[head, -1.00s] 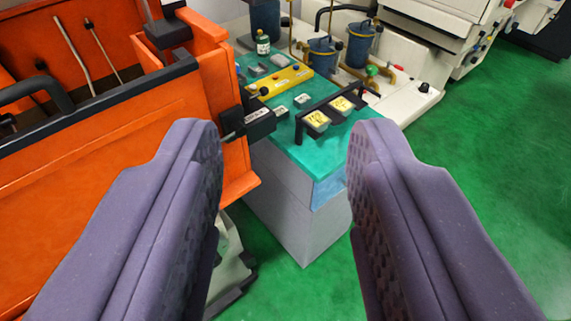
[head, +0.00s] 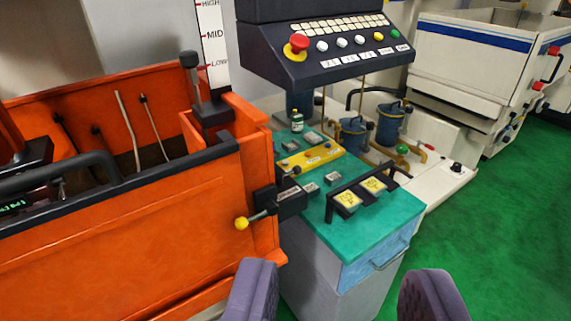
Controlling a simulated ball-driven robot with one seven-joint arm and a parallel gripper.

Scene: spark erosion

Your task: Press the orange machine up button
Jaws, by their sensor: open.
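The orange machine (head: 130,235) is an open-topped orange tank filling the left of the view, with a black rim. I cannot tell any button as the up button; small labels are unreadable. My gripper (head: 342,280) is open and empty, its two purple fingers far apart at the bottom edge, to the right of the machine and in front of the teal-topped cabinet.
A dark control panel (head: 340,68) with a red mushroom button (head: 299,42) and several small buttons hangs above the teal-topped cabinet (head: 400,208). A yellow plate (head: 310,158) and a black rail lie on the cabinet. Green floor (head: 500,220) is free at right.

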